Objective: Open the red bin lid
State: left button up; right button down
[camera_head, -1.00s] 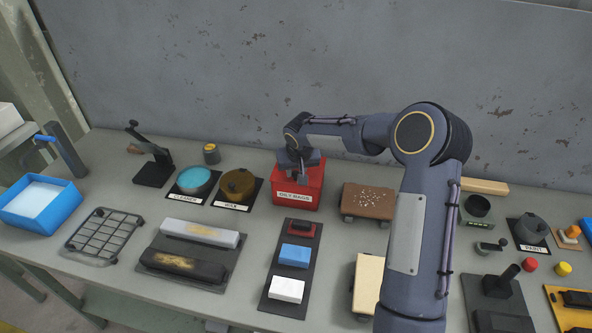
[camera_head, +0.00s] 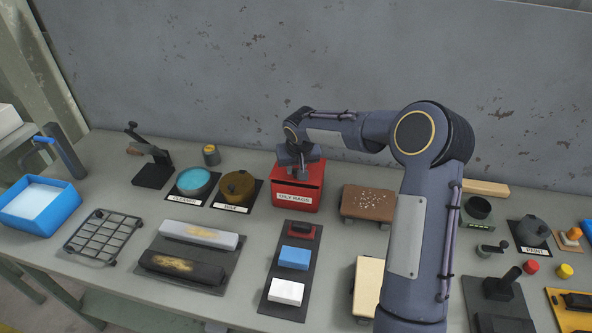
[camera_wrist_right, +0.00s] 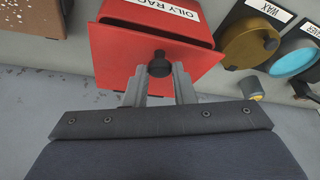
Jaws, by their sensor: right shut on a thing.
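The red bin (camera_head: 312,204), labelled "OILY RAGS", stands near the back of the bench. Its red lid (camera_wrist_right: 118,55) has a black knob (camera_wrist_right: 159,66). A dark gap shows between the lid's front edge and the labelled wall in the wrist view, so the lid looks slightly raised. My right gripper (camera_head: 304,172) is over the lid in the head view. In the wrist view its fingers (camera_wrist_right: 159,84) stand on either side of the knob and are shut on it. The gripper covers the knob in the head view. My left gripper is not in view.
The wax tin (camera_head: 237,186) and cleaner tin (camera_head: 194,180) stand left of the bin. A brown board (camera_head: 367,202) is to the right. Sanding blocks (camera_head: 294,257) lie in front. The grey wall (camera_head: 230,80) rises behind the bench.

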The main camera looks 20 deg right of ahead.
jog(key=shift+w+d+r, duration=0.25)
jog(key=shift+w+r, duration=0.1)
jog(key=shift+r, duration=0.35)
jog(key=r, duration=0.1)
jog(key=w+d+r+p, duration=0.1)
jog(key=w+d+r, duration=0.1)
jog(key=shift+w+r, duration=0.1)
jog(key=shift+r, duration=0.15)
jog(key=shift+w+d+r+p, duration=0.6)
jog(key=shift+w+d+p, duration=0.1)
jog(key=shift+w, duration=0.1)
jog(key=shift+f, duration=0.1)
jog(key=c, duration=1.5)
grip_release()
jog(key=shift+o, duration=1.3)
jog(key=shift+w+d+f, duration=0.1)
jog(key=shift+d+f, duration=0.05)
jog(key=shift+d, duration=0.05)
jog(key=b+v, duration=0.2)
jog(key=v, duration=0.6)
jog(key=shift+a, duration=0.25)
